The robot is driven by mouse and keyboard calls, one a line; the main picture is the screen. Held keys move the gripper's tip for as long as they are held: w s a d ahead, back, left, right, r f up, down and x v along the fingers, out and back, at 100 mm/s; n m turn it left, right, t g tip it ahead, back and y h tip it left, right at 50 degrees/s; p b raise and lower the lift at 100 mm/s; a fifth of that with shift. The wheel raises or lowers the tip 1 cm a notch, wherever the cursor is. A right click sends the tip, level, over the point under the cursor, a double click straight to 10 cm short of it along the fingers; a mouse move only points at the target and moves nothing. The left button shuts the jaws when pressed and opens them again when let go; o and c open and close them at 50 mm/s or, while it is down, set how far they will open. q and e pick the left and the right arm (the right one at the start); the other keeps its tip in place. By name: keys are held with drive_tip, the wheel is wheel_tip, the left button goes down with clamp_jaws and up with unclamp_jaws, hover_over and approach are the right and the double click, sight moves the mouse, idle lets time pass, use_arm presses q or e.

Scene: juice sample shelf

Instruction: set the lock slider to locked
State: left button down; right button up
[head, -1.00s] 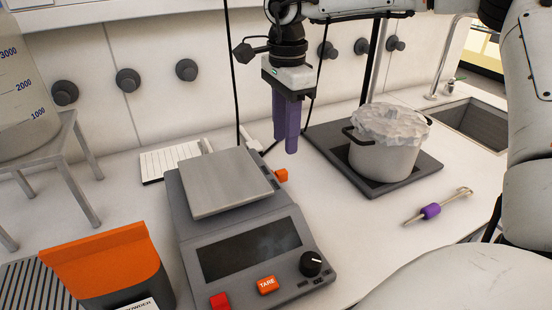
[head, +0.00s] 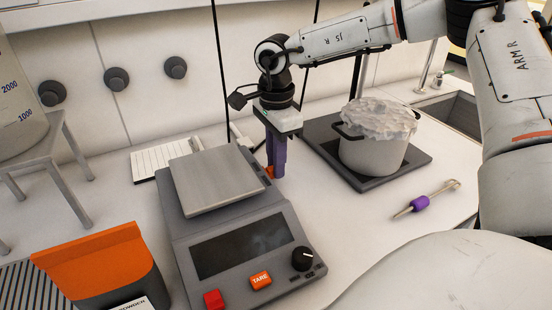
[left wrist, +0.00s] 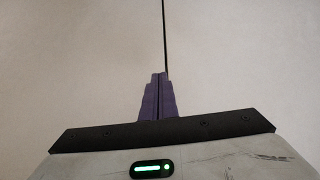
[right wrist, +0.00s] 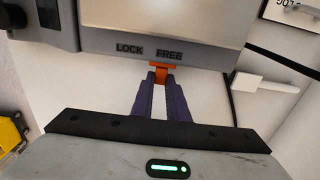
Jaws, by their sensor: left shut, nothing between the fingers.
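The lock slider (right wrist: 162,69) is a small orange tab on the edge of the grey scale (head: 215,222). In the right wrist view it sits below the word FREE, right of the word LOCK. It also shows in the head view (head: 270,172), partly hidden by my right gripper. My right gripper (right wrist: 161,77) has its purple fingertips at the tab, one on either side, with a narrow gap between them. I cannot tell whether they press on it. The right gripper also shows in the head view (head: 275,174), pointing down. My left gripper (left wrist: 158,77) is shut and empty before a plain pale surface.
A pot (head: 374,152) with a crumpled cover stands on a dark plate (head: 417,165) at right. An orange-topped powder container (head: 92,260) stands left of the scale.

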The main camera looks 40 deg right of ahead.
clamp_jaws()
drive_tip(key=shift+s+a+b, duration=0.2)
drive_tip(key=shift+s, duration=0.5)
drive_tip(key=shift+s+a+b, duration=0.25)
drive_tip(key=shift+s, duration=0.45)
drive_tip(key=shift+s+a+b, duration=0.2)
drive_tip(key=shift+s, duration=0.5)
drive_tip(key=o, duration=0.7)
unclamp_jaws()
drive_tip(key=shift+s, duration=0.1)
drive_tip(key=shift+r, duration=0.15)
wheel_tip(320, 180, up, 10)
drive_tip(key=shift+r, duration=0.1)
